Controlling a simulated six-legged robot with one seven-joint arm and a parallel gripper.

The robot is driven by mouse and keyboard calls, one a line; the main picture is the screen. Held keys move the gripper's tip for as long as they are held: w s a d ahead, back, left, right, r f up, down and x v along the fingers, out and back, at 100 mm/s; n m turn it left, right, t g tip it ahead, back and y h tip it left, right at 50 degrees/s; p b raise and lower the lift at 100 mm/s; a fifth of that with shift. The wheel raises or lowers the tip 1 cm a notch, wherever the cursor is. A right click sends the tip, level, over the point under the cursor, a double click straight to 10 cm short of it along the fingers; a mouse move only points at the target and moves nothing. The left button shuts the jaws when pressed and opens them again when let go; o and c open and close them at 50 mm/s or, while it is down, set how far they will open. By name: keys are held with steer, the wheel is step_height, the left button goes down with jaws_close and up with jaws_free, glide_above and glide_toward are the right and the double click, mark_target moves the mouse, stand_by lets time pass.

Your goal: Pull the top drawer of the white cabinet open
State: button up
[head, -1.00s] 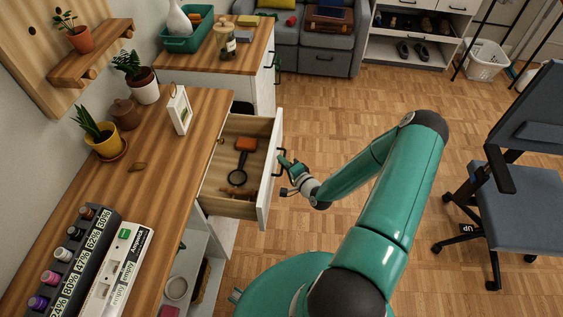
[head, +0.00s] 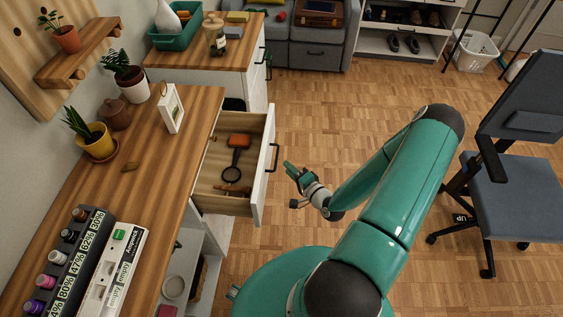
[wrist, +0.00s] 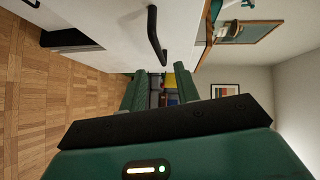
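The white cabinet (head: 212,238) stands under the wooden desk top. Its top drawer (head: 226,207) is pulled well out, with the inside showing. The drawer has a white front (head: 262,190) with a dark bar handle (head: 273,158), also seen in the wrist view (wrist: 155,36). My gripper (head: 289,168) is just right of the handle in the head view, apart from it. In the wrist view my gripper (wrist: 157,88) has its two green fingers spread with an empty gap between them, and the handle lies outside that gap.
The drawer holds an orange-brown brush (head: 239,140), a magnifier (head: 232,174) and a wooden item (head: 233,190). A second wooden-topped cabinet (head: 215,58) stands behind. An office chair (head: 510,190) is at right. The floor (head: 340,110) between drawer and chair is clear.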

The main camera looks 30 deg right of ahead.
steer(key=s, duration=0.5)
steer(key=shift+s+d+r, duration=0.25)
steer(key=shift+d+r, duration=0.15)
